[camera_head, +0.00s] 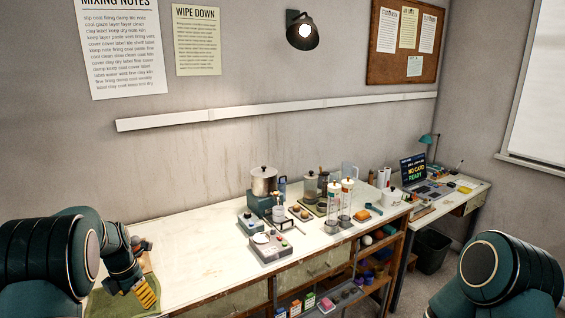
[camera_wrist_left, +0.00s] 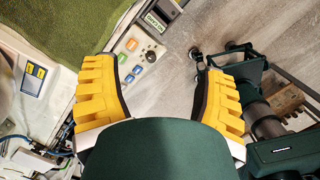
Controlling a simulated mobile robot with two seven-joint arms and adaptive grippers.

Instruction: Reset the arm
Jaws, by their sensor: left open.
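My left arm comes in at the lower left of the head view. My left gripper (camera_head: 147,293), with yellow fingers, hangs at the left end of the long worktable, over or beside a green mat (camera_head: 110,303). In the left wrist view, the two yellow fingers of my left gripper (camera_wrist_left: 158,68) stand wide apart with nothing between them. My right arm shows only as a dark green link at the lower right of the head view; its gripper is out of sight.
The long white worktable (camera_head: 200,262) is clear in its left half. Several devices, a metal pot (camera_head: 263,180) and glass cylinders crowd its right half. A laptop (camera_head: 413,170) is on the desk beyond. A dark bin (camera_head: 432,250) stands below. A control panel (camera_wrist_left: 135,55) shows near the left finger.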

